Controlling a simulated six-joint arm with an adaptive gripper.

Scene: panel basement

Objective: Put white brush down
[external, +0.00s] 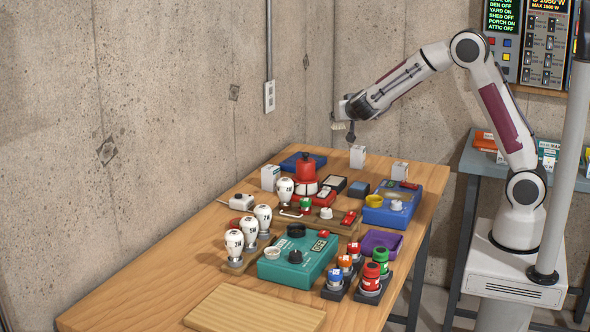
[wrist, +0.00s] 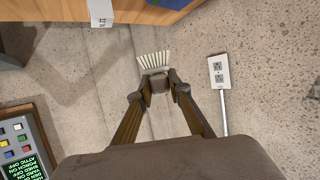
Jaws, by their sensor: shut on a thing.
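The white brush (wrist: 153,61) shows in the wrist view with its pale bristles fanned out beyond the fingertips. My gripper (wrist: 157,83) is shut on it, and the fingers hide most of its body. In the external view my gripper (external: 347,128) is above and behind the far end of the wooden table (external: 140,290), near the concrete wall. The brush there is small and hard to make out beside the fingers. It is held in the air, apart from the table.
Small white boxes (external: 357,157) stand at the table's far end. The table holds several bulbs, a red kettle-like item (external: 306,172), a teal device (external: 297,262) and a blue device (external: 392,205). A wooden board (external: 255,310) lies at the near end. The near left tabletop is bare.

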